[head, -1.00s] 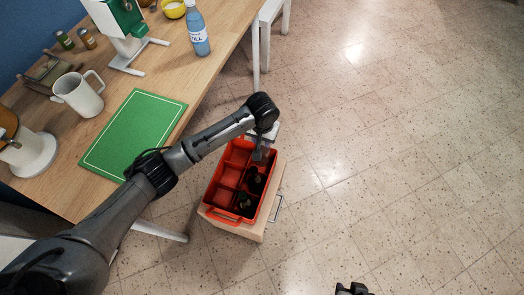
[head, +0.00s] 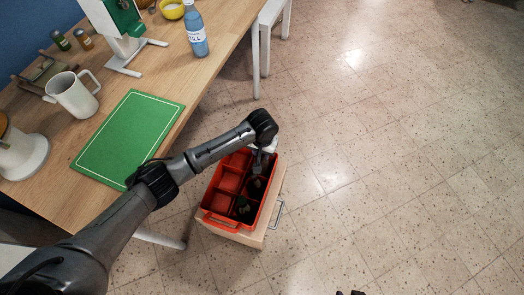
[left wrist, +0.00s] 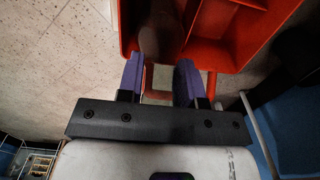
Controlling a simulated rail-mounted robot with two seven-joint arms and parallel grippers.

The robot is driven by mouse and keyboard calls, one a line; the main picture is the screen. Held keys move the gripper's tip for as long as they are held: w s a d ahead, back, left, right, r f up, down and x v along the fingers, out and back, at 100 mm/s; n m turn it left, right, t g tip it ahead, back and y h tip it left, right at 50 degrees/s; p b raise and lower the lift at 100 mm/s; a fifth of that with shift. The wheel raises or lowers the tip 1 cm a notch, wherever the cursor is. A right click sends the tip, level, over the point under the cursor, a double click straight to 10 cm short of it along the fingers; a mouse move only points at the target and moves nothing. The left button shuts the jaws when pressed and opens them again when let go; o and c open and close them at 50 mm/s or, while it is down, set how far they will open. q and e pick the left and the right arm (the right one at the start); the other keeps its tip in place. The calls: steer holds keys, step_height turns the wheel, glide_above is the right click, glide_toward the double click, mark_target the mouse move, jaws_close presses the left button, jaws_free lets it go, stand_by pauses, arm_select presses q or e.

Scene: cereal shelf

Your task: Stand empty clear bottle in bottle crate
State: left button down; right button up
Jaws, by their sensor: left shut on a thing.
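The red-orange bottle crate (head: 222,222) has several compartments, with dark bottles (head: 243,207) in its right-hand row. My left gripper (head: 262,160) is over the crate's far right part, mostly hidden under my wrist. In the left wrist view its purple fingers (left wrist: 162,75) stand apart, with a dim see-through shape between them that looks like the clear bottle (left wrist: 164,38). That shape lies over a compartment along the crate's wall; its base and depth are unclear. A small dark tip, probably my right gripper (head: 350,293), shows at the bottom edge.
The crate stands on a pale wooden box (head: 250,238) with a metal handle. The table (head: 60,195) to the left holds a green mat (head: 128,135), a white pitcher (head: 73,95) and a blue bottle (head: 196,30). The floor to the right is clear.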

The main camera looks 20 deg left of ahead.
arm_select(q)
steer(key=c, duration=1.2)
jaws_free()
steer(key=shift+f, duration=0.1)
steer(key=shift+c, duration=0.2)
steer(key=o, duration=0.5)
steer(key=shift+c, duration=0.2)
step_height(320, 180, up, 10)
steer(key=p, duration=0.5)
steer(key=shift+r+p, duration=0.3)
steer(key=shift+r, duration=0.8)
